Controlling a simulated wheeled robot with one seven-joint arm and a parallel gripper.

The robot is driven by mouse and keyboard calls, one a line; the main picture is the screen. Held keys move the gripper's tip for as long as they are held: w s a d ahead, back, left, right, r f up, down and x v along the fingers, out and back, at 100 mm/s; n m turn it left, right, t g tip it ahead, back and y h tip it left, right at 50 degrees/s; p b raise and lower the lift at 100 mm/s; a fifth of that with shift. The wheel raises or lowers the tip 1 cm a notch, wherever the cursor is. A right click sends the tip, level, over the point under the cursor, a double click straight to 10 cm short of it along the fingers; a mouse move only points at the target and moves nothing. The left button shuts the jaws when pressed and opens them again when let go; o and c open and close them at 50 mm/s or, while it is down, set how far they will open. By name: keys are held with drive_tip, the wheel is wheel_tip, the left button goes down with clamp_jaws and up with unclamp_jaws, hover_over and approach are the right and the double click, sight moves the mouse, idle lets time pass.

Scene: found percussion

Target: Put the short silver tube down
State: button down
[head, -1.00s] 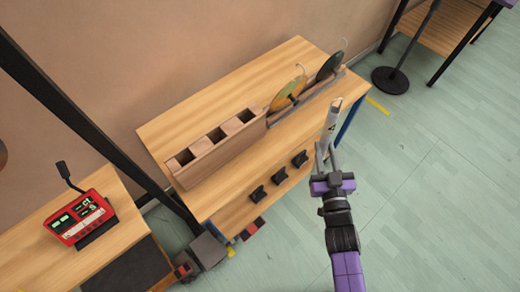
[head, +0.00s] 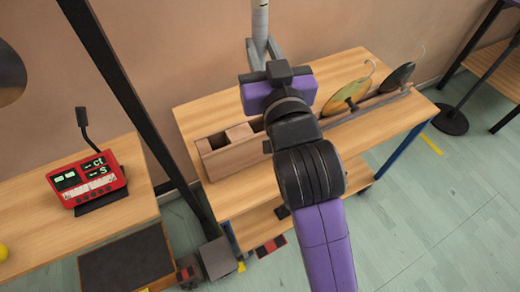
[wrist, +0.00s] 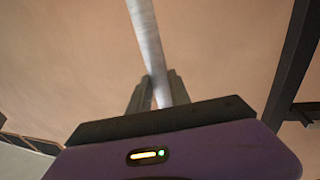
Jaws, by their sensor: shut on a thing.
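My gripper (head: 263,50) is shut on the short silver tube (head: 260,17), which stands roughly upright in its jaws. In the head view the tube's top runs out of the picture. In the wrist view the silver tube (wrist: 150,45) rises from between the two grey fingers (wrist: 154,93), against the plain wall. The gripper is raised over the wooden table (head: 190,117), towards its wall side. My arm hides the middle of the table and part of the wooden block with square openings (head: 224,155).
A dark upright post (head: 130,105) stands left of the table. A red device (head: 88,182) sits on a separate table at left. The table's back left corner looks bare.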

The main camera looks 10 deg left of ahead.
drive_tip(key=shift+a+f+b, duration=0.1)
drive_tip(key=shift+f+b, duration=1.7)
drive_tip(key=shift+f, duration=8.15)
drive_tip(key=shift+f, duration=0.15)
drive_tip(key=c, duration=1.2)
unclamp_jaws()
drive_tip(key=v, duration=1.2)
drive_tip(key=shift+b, duration=0.35)
